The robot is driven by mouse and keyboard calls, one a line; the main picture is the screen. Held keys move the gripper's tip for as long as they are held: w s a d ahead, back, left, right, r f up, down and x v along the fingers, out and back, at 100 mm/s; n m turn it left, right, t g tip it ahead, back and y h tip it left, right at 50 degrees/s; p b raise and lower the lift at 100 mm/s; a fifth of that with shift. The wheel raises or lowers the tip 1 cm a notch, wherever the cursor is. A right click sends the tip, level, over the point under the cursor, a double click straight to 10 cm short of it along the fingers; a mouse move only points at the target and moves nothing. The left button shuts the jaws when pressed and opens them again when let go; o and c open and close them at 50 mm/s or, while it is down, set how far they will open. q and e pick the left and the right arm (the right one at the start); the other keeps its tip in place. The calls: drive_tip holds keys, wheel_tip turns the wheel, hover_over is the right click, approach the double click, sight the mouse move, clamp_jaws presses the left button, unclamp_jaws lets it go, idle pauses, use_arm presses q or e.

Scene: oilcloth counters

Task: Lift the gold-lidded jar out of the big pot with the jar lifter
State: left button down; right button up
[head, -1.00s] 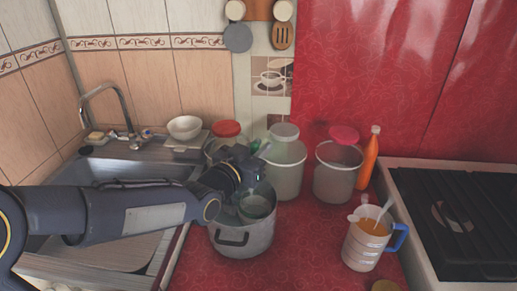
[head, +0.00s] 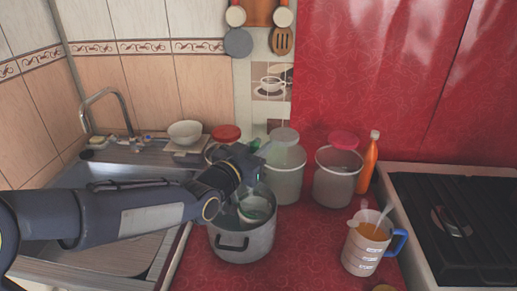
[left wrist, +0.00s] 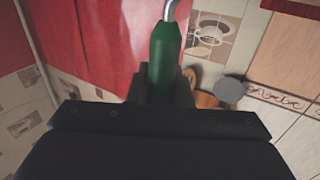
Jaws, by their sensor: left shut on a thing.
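The big grey pot (head: 243,245) stands on the red counter in the head view, its dark handle facing me. A pale, round-topped jar (head: 256,208) shows inside the pot; its lid colour is not clear. My left gripper (head: 248,160) is above the pot's back rim in the head view. It is shut on the green handle of the jar lifter (left wrist: 165,60), whose bent metal rod shows at the top of the left wrist view. The lifter's lower end is hidden or too small to tell, so I cannot tell whether it grips the jar. My right gripper is not in view.
Pale tubs (head: 286,172) stand close behind the pot, another tub (head: 337,178) and an orange bottle (head: 369,160) to their right. A measuring jug (head: 366,245) with orange liquid stands right of the pot. The sink (head: 130,172) is left, the stove (head: 455,225) right.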

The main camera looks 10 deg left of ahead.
use_arm(q)
drive_tip(key=shift+r, duration=0.2)
wheel_tip(320, 180, up, 16)
drive_tip(key=p, duration=0.9)
drive_tip(key=shift+r, duration=0.2)
idle(1.1)
drive_tip(key=s+d+p, duration=0.7)
drive_tip(key=s+d, duration=0.3)
drive_tip(key=d, duration=0.1)
drive_tip(key=shift+s+d+p, duration=0.15)
drive_tip(key=shift+d+p, duration=0.1)
drive_tip(key=shift+p, duration=0.1)
idle(1.5)
drive_tip(key=shift+f, duration=0.1)
idle(0.8)
